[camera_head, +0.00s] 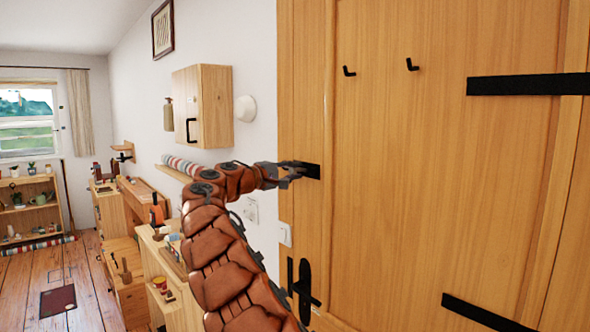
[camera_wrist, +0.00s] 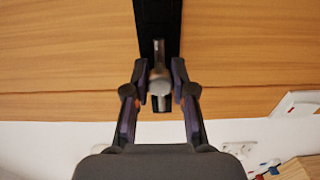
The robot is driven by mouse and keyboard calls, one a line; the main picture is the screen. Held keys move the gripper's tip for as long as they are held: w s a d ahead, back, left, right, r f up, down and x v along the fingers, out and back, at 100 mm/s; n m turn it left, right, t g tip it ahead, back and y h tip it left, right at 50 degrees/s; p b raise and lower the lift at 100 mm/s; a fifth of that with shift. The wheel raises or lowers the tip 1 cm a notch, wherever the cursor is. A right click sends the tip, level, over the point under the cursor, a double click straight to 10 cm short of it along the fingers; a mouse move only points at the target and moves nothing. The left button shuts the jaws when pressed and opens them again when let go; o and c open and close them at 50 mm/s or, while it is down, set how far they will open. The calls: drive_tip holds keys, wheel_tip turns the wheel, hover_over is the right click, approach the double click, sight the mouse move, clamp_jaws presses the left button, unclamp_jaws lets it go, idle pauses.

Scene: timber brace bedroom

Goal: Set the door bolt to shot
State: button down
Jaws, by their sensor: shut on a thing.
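The door bolt is a black plate (camera_wrist: 158,18) on the wooden door, with a grey metal rod and knob (camera_wrist: 160,84) in the wrist view. The knob lies near the dark seam between the door and its frame. My gripper (camera_wrist: 159,76) has its two fingers on either side of the knob, shut on it. In the head view, my gripper (camera_head: 289,173) is at the door's left edge and hides most of the bolt; only the black plate's right end (camera_head: 313,171) shows. I cannot tell how far the rod reaches past the seam.
The door (camera_head: 420,190) has a black handle (camera_head: 304,290) below the bolt, black hinge straps (camera_head: 530,84) at right and two hooks (camera_head: 412,65) above.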

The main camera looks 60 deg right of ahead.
drive_tip(key=shift+w, duration=0.25)
drive_tip(key=c, duration=0.9)
unclamp_jaws()
drive_tip(key=shift+w, duration=0.1)
drive_tip(key=shift+c, duration=0.2)
drive_tip(key=v, duration=1.2)
